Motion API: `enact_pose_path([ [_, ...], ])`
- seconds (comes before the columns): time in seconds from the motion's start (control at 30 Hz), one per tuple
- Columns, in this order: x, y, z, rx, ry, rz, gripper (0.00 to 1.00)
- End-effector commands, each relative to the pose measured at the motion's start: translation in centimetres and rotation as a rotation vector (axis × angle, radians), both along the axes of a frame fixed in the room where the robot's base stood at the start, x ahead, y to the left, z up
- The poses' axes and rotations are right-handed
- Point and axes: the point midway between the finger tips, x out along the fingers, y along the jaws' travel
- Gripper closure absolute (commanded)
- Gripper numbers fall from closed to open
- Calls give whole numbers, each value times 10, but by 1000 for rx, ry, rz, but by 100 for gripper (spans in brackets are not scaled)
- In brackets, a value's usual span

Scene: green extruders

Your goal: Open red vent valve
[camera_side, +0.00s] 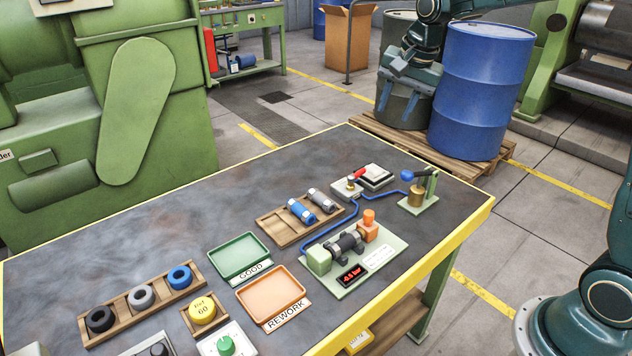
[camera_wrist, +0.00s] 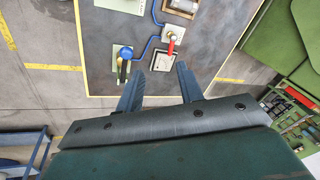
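The red vent valve handle (camera_side: 361,173) sits on a small pale block with a brass fitting (camera_side: 351,184), near the far end of the bench. In the wrist view the red handle (camera_wrist: 171,46) lies just beyond my fingertips and points toward my gripper. My gripper (camera_side: 404,105) is open and empty, with its two fingers spread. In the side view it hangs at the back, in front of a grey drum and beyond the bench edge. The wrist view shows the open fingers (camera_wrist: 160,70) apart from the valve.
A blue-handled valve (camera_side: 409,176) stands right of the red one, joined by blue tubing (camera_side: 345,220). A grey-and-white box (camera_side: 377,177) is beside the red handle. A pump fixture (camera_side: 352,250) and a wooden rack (camera_side: 285,227) are nearer. A blue drum (camera_side: 480,90) stands behind.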

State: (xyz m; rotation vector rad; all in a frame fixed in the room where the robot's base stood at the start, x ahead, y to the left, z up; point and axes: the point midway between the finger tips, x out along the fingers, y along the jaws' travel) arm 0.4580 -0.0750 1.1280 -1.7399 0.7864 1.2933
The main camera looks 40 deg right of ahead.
Motion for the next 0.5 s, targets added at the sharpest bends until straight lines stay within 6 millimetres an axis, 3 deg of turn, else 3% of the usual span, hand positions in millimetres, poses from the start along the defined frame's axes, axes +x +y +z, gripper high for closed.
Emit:
enact_pose_path([
  [0.17,27,-13,-20,29,21,-77,63],
  [0.5,82,-48,-79,97,71,-271,63],
])
